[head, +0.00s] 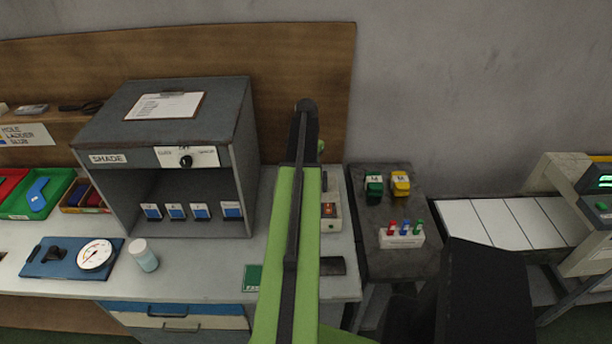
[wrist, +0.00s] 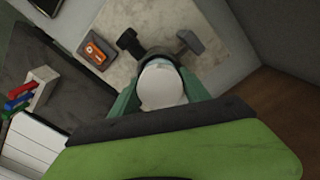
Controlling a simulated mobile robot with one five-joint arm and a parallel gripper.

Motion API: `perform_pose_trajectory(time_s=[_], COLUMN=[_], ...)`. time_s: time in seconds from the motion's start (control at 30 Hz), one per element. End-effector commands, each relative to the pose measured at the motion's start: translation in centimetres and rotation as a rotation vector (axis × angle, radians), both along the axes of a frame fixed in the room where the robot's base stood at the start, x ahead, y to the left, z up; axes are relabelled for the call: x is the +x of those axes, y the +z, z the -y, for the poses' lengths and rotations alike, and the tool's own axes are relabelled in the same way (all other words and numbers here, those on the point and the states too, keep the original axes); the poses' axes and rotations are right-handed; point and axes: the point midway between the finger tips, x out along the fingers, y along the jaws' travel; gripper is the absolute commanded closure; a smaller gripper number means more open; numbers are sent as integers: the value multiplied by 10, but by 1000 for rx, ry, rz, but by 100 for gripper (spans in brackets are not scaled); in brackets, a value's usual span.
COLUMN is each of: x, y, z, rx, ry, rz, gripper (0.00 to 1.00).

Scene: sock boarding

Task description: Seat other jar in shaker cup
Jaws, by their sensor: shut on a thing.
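In the wrist view, my gripper (wrist: 161,94) is shut on a jar (wrist: 163,84) with a rounded white lid, held between two green fingers. Just beyond the jar is a dark fixture, which seems to be the shaker, with a dark knob-like end (wrist: 129,39) to the left and a dark block (wrist: 189,42) to the right. The jar covers its middle, so I cannot tell whether the jar touches or sits in a cup. In the head view, my arm hides the held jar and the shaker.
A small box with an orange-red switch (wrist: 97,50) is near the fixture; it shows in the head view (head: 332,212). The shade cabinet (head: 247,165) stands left of my arm. A dark side table (head: 385,268) holds coloured bottles and a small rack (head: 402,238).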

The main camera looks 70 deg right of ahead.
Motion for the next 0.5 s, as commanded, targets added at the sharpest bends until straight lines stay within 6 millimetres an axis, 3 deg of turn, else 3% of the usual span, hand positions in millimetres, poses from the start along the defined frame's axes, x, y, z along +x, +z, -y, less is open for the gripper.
perform_pose_trajectory(time_s=[0.33,0.37,0.5], x=[1,1,1], y=[-4,-3,-2], z=[0,0,0], rx=[0,0,0], ry=[1,1,1], rz=[0,0,0], gripper=[94,42,24])
